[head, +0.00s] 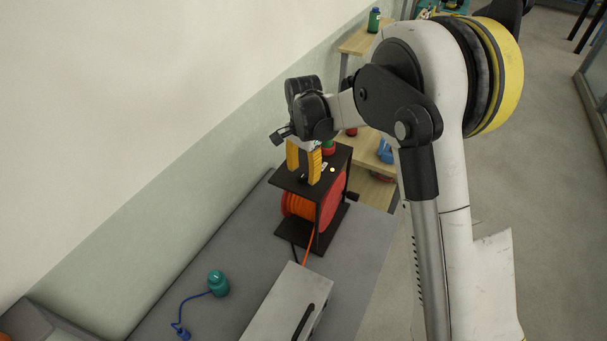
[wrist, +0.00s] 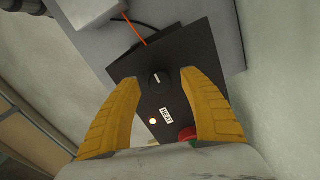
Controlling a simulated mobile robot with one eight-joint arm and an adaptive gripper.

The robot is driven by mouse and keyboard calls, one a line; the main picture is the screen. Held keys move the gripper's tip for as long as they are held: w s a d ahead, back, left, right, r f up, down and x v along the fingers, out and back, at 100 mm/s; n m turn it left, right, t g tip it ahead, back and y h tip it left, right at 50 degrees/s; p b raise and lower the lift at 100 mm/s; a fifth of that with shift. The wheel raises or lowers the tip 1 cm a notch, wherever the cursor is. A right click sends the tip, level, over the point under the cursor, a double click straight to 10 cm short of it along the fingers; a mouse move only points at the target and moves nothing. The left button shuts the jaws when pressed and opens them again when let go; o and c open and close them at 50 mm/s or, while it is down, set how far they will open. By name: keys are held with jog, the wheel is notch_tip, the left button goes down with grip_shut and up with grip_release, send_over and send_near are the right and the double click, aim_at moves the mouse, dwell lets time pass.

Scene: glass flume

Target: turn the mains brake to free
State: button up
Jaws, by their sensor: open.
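A dark frame holds a cable reel with red flanges (head: 330,203) and orange cable (head: 297,205). On its black top plate (wrist: 208,43) is a round dark knob (wrist: 158,82) with a short pale mark. I take the knob for the mains brake; its setting cannot be read. A small white label (wrist: 166,115) and a lit lamp (wrist: 153,121) sit near it. My gripper (wrist: 160,79) is open, its yellow fingers on either side of the knob with gaps showing.
A red and green object (wrist: 187,134) is close to the right finger. The wall is close on the left; wooden shelves (head: 357,42) stand behind.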

jog(key=shift+f, duration=0.8)
grip_shut()
